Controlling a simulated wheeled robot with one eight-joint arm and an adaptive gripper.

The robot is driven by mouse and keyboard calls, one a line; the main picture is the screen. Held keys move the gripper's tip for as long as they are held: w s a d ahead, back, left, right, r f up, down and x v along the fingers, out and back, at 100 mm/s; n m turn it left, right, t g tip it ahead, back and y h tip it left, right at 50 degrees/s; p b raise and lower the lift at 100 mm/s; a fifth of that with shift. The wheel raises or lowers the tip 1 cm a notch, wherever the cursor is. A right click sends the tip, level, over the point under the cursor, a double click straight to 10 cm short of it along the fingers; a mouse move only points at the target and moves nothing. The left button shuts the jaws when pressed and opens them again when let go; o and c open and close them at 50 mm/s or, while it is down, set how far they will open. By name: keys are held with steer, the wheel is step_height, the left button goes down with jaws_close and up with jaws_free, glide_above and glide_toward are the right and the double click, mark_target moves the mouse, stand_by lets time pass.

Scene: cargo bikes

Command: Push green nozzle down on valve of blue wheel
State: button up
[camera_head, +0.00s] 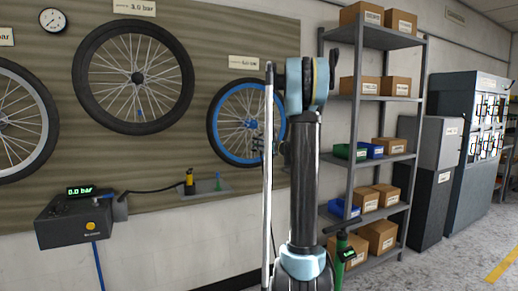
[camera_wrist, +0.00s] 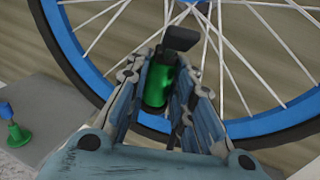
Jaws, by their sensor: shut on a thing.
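The green nozzle (camera_wrist: 157,86), with a black lever at its top, sits between the fingers of my gripper (camera_wrist: 170,72), which is shut on it. The blue wheel (camera_head: 213,131) hangs on the wall, and its blue rim (camera_wrist: 68,48) passes behind the nozzle in the wrist view. In the head view my gripper (camera_head: 258,146) is at the right part of this wheel, partly behind my arm. The wheel's valve is not clearly visible, so I cannot tell whether the nozzle touches it.
A grey ledge (camera_head: 207,191) below the wheel bears a yellow-black nozzle (camera_head: 189,182) and a small green-blue piece (camera_head: 218,181). A pump box (camera_head: 75,222) reads 0.0 bar. Two other wheels hang further left. A shelf rack (camera_head: 357,100) with boxes stands to the right.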

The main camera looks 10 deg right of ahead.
steer(key=shift+w+a, duration=0.25)
steer(key=shift+w, duration=0.5)
steer(key=shift+w+a, duration=0.3)
steer(key=shift+w, duration=0.5)
steer(key=shift+w+a, duration=0.25)
steer(key=shift+w, duration=0.5)
steer(key=shift+s, duration=0.1)
steer(key=shift+f, duration=0.8)
stand_by(1.1)
steer(key=o, duration=1.1)
steer(key=shift+o, duration=0.4)
steer(key=shift+d, duration=0.1)
steer(key=v, duration=1)
stand_by(0.3)
